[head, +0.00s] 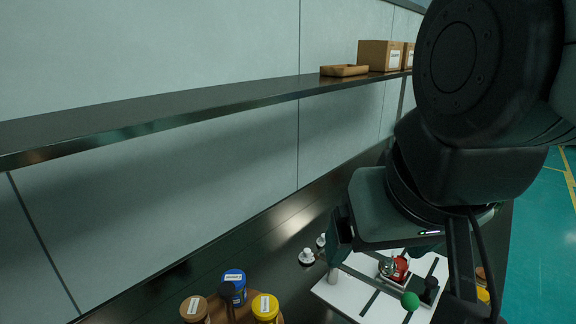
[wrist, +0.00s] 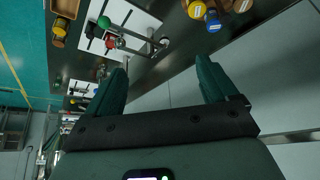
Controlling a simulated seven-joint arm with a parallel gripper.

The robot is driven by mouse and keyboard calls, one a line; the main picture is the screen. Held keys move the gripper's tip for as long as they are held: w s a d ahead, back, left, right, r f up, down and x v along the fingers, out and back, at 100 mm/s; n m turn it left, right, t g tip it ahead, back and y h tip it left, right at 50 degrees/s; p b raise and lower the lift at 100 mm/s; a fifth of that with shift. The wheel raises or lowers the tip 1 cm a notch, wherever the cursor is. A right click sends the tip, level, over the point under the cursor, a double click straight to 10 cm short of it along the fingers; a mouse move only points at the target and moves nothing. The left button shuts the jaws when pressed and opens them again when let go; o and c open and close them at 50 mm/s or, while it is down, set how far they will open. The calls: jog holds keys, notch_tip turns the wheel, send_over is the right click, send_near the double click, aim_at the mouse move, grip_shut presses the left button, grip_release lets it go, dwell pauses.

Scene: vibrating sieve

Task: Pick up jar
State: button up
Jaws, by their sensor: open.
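Another yellow-lidded jar (wrist: 58,31) stands by a tray at the wrist view's upper left. Which jar is meant cannot be told. My gripper (wrist: 164,82) is open with nothing between its green fingers. It is to the right of the jar group in the head view, above the white board.
A white board (head: 340,292) carries a device with a red part (head: 395,268) and a green ball (head: 410,301). Small white items (head: 307,256) stand beside it. A dark shelf (head: 200,112) with cardboard boxes (head: 379,55) runs along the wall above the bench.

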jog(key=w+d+m+g, duration=0.1)
jog(key=w+d+m, duration=0.15)
jog(key=w, duration=0.45)
jog(key=w+d+m+g, duration=0.15)
jog(key=w+m, duration=0.25)
jog(key=w, duration=0.4)
jog(key=m+g, duration=0.3)
jog(key=m, duration=1.1)
send_over(399, 262)
jog(key=w+d, duration=0.2)
jog(key=w, duration=0.1)
notch_tip(399, 262, down, 28)
jog(key=f, duration=1.1)
jog(key=shift+s+a, duration=0.25)
jog(key=shift+s, duration=0.15)
jog(key=shift+c, duration=0.3)
